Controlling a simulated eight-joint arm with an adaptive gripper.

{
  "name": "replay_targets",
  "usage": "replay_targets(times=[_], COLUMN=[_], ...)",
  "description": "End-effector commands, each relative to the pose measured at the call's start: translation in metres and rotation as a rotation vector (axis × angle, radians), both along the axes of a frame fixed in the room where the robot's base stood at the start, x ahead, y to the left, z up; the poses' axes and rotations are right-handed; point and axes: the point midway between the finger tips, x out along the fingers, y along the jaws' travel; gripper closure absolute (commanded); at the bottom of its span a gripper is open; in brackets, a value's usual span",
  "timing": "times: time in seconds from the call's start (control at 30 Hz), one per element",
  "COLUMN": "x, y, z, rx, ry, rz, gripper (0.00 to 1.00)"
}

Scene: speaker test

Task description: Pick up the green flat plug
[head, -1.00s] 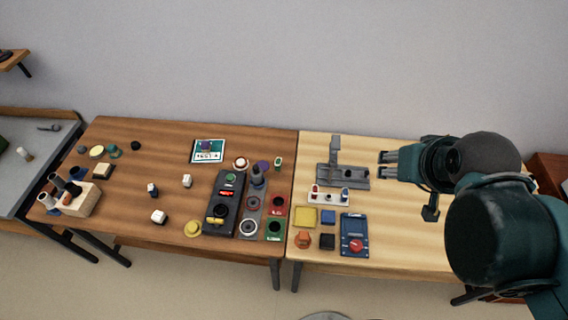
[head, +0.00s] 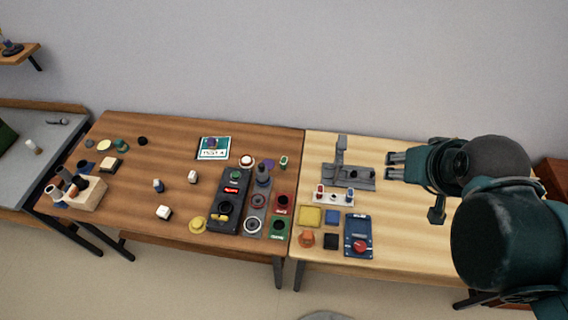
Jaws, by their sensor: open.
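A small flat green piece (head: 121,145) lies at the back left of the brown table, among other small pieces; it looks like the green flat plug, but it is too small to be sure. Another small green-and-white piece (head: 283,162) stands near the brown table's right edge. My gripper (head: 390,165) is open and empty, pointing left above the light wood table at the right.
A black panel (head: 228,203) and red and green socket plates (head: 278,228) stand at the brown table's right. A wooden block with cylinders (head: 85,196) stands at its left. A blue box with a red knob (head: 357,236) is on the light table. The brown table's middle is mostly clear.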

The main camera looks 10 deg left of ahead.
Motion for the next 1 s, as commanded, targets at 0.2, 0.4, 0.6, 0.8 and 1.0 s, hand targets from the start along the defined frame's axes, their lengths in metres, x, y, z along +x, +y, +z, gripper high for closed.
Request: replay_targets(times=[0.2,0.4,0.6,0.8,1.0], x=[0.005,0.019,0.039,0.062,0.084], y=[0.003,0.012,0.026,0.042,0.059], z=[0.0,0.0,-0.001,-0.006,-0.013], rx=[-0.008,-0.031,-0.064,-0.1,-0.133], ry=[0.009,0.035,0.073,0.112,0.151], rz=[0.019,0.07,0.152,0.237,0.325], gripper=[0.6,0.6,0.6,0.6,0.6])
